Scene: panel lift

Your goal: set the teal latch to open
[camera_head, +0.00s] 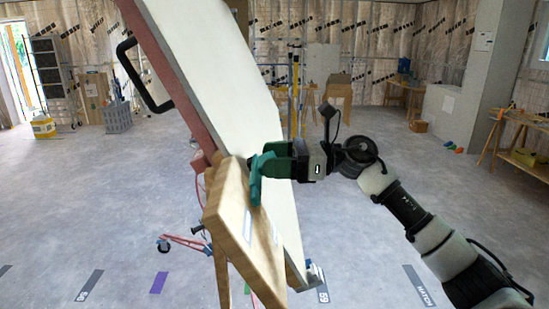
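The teal latch (256,184) is at the upper edge of a wooden board (245,235), beside a large tilted white panel (222,75). My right gripper (268,163) reaches in from the right, with its fingers at the latch. The fingers and the latch overlap in similar green tones, so I cannot tell whether the gripper is closed on it or only touching it. The latch's pivot is not clear to see. My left gripper is not in view.
The panel leans up to the left, with a black handle (140,75) on its reddish side. A red wheeled stand (185,241) is below it. The grey floor (100,200) is mostly clear. A wooden table (520,160) stands at the right.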

